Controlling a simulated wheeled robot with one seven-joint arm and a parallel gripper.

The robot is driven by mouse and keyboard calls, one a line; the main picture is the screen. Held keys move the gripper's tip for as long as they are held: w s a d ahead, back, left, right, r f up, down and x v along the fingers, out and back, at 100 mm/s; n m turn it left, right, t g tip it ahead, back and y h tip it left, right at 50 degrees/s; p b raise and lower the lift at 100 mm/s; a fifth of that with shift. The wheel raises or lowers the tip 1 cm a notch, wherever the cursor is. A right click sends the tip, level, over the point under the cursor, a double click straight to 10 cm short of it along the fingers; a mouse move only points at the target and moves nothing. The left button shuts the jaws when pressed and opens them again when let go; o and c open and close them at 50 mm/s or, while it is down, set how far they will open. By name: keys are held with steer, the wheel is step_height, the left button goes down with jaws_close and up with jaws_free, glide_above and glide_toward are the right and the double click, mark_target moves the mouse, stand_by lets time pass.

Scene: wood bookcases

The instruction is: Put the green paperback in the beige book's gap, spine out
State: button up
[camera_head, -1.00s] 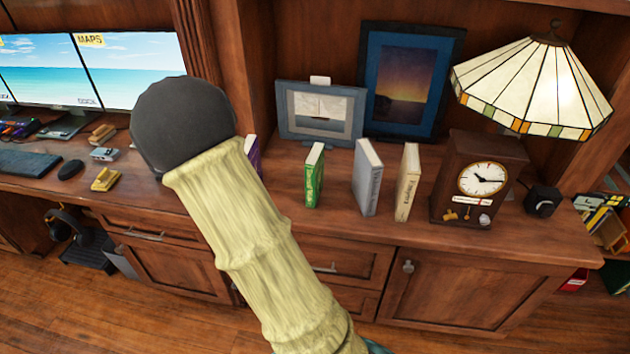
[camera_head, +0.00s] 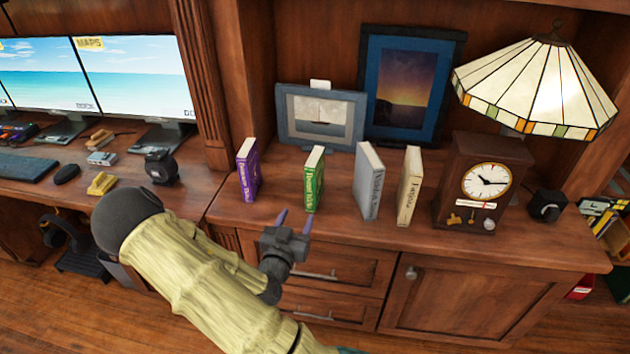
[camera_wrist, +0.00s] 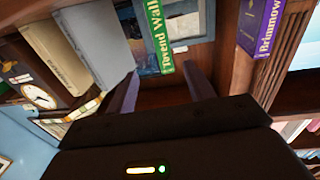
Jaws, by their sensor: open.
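The green paperback (camera_head: 314,182) stands upright on the wooden cabinet top, its lettered spine facing out. In the wrist view the green paperback (camera_wrist: 155,35) lies just ahead, between the fingers' directions. The beige book (camera_head: 409,185) stands upright at the right of the row; it shows at the left of the wrist view (camera_wrist: 55,60). A grey book (camera_head: 368,182) stands between the two, with a wider space on its green side and a narrow one on its beige side. My gripper (camera_head: 295,218) is open and empty, in front of and slightly left of the green paperback, not touching it.
A purple book (camera_head: 248,170) stands left of the green one. A clock (camera_head: 482,185) is close right of the beige book, beside a lamp (camera_head: 535,85). Framed pictures (camera_head: 320,115) stand behind. The cabinet's front edge is clear.

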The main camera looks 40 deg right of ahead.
mark_target(311, 187)
steer(key=p+x, duration=0.1)
steer(key=x, duration=1)
steer(key=shift+w+d+f, duration=0.1)
steer(key=shift+w+d, duration=0.15)
steer(key=shift+d, duration=0.1)
steer(key=shift+w+d, duration=0.1)
steer(key=p+x, duration=0.1)
steer(key=x, duration=0.4)
steer(key=shift+w, duration=0.2)
jaws_close()
